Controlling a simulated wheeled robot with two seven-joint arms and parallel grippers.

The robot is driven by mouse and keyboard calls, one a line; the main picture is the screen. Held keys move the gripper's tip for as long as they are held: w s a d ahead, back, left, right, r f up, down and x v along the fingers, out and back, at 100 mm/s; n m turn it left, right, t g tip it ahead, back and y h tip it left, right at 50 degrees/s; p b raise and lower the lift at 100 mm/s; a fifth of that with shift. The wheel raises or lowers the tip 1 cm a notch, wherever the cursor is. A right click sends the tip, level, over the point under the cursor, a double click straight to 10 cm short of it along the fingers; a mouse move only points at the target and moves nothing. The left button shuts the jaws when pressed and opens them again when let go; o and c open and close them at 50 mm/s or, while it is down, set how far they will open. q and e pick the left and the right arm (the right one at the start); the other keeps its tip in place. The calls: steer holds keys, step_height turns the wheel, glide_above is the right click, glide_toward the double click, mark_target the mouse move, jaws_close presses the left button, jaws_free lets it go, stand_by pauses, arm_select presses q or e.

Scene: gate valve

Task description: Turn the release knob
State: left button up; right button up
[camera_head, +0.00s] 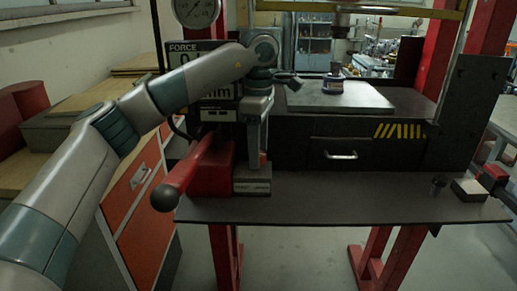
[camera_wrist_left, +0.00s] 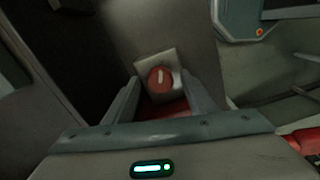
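The release knob (camera_wrist_left: 160,78) is a round red knob with a pale pointer mark, set on a grey square plate (camera_wrist_left: 146,66) in the left wrist view. My left gripper (camera_wrist_left: 160,98) is open, with one finger on each side of the knob's line. The knob shows between the fingers, slightly beyond them, and contact is not visible. In the head view my left gripper (camera_head: 258,160) points down beside the red pump body (camera_head: 211,172), above a labelled grey block (camera_head: 252,187). The knob cannot be made out there. My right gripper is not in view.
A red lever (camera_head: 185,178) with a black ball end sticks out toward me, left of the gripper. A force display (camera_head: 196,54) and red press posts stand close behind. The dark shelf (camera_head: 340,200) is mostly clear, with small items at its right end.

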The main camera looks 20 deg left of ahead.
arm_select(q)
steer(key=shift+r, duration=0.55)
step_height(320, 180, up, 16)
steer(key=m+p, duration=1)
steer(key=p, duration=0.6)
steer(key=shift+m, duration=0.4)
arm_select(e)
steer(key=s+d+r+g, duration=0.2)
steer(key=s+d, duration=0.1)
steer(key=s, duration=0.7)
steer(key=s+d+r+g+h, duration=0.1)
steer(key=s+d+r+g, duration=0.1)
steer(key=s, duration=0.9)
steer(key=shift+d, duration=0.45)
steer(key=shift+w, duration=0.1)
